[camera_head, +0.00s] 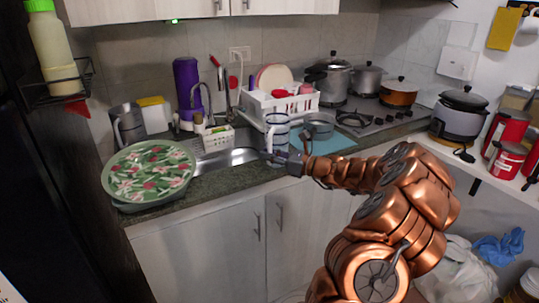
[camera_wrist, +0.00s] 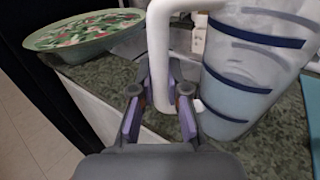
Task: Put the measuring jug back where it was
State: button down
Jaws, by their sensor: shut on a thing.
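The measuring jug (camera_head: 278,128) is a tall translucent vessel with dark blue bands and a white handle. It is upright near the front of the counter, right of the sink (camera_head: 232,157). In the wrist view the jug (camera_wrist: 245,75) fills the upper right, slightly tilted in the picture, with its handle toward me. My gripper (camera_head: 279,157) is low at the jug's handle side. In the wrist view my gripper (camera_wrist: 160,112) is shut on the lower part of the handle. I cannot tell whether the jug's base touches the counter.
A floral green tray (camera_head: 150,172) stands left of the sink. A white dish rack (camera_head: 283,103) is behind the jug. The stove (camera_head: 375,120) is farther right.

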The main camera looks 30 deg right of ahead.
jog(key=c, duration=1.2)
grip_release()
jog(key=shift+r, duration=0.1)
jog(key=b+v, duration=0.1)
jog(key=v, duration=1.1)
jog(key=shift+a, duration=0.1)
